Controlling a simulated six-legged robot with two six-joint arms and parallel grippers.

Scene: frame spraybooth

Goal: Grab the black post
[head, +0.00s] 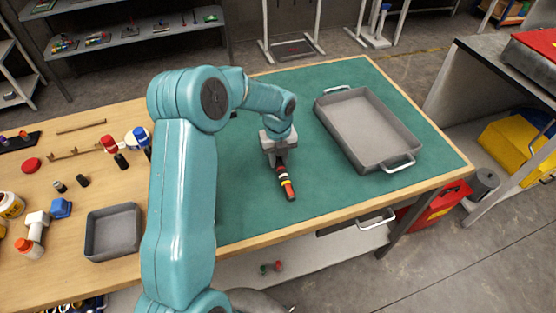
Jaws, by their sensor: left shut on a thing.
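My left gripper (280,160) points down over the green mat (325,88) on the wooden table. It is shut on a short, dark post with red and yellow bands (287,185). The post hangs below the fingers and leans slightly; I cannot tell whether its lower end touches the mat. Its upper end is hidden by the gripper. A small black cylinder (83,181) stands on the bare wood at the left, apart from the gripper. My right gripper is not in view.
A large grey tray with handles (330,118) lies on the mat to the right. A small grey tray (112,257) sits at the front left, near several bottles, caps and small parts. The mat around the held post is clear.

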